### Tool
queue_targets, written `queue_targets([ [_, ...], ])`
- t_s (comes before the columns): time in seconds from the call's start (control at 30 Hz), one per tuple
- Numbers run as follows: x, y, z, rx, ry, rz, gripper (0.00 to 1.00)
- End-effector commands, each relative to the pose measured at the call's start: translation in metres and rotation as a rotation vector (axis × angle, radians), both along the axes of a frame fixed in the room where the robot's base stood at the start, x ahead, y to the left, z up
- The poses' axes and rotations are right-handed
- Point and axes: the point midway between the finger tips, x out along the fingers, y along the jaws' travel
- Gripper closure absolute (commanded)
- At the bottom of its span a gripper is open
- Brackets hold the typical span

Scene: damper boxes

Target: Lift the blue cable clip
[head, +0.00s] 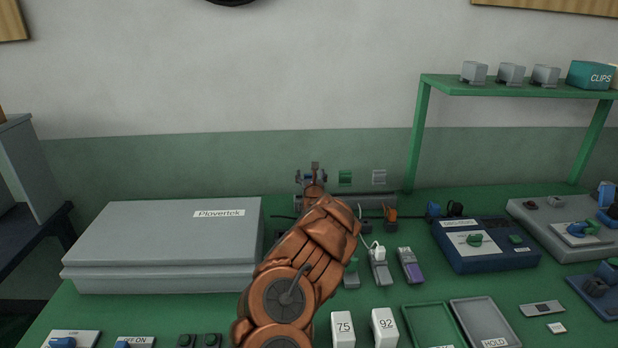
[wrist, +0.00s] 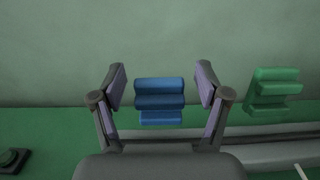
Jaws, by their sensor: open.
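The blue cable clip (wrist: 160,101) is in the middle of the wrist view, between the two open fingers of my gripper (wrist: 160,88). There is a gap on each side of it, and neither finger visibly touches it. In the head view a small blue part of the clip (head: 307,177) shows behind my gripper (head: 314,181), which hides most of it. My gripper is open and empty at the back of the green bench.
A large grey Plovertek case (head: 160,250) lies left of my arm.

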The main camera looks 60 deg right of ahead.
Motion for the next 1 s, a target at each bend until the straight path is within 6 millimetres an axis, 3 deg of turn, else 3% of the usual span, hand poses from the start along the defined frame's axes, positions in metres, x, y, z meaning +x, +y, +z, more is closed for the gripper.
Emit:
queue_targets([
  [0.07, -0.0001, -0.0001, 0.0000, 0.000, 0.000, 0.000, 0.27],
  [0.63, -0.0007, -0.0003, 0.0000, 0.000, 0.000, -0.001, 0.86],
  [1.0, 0.0041, -0.0043, 0.0016, 0.060, 0.049, 0.000, 0.86],
])
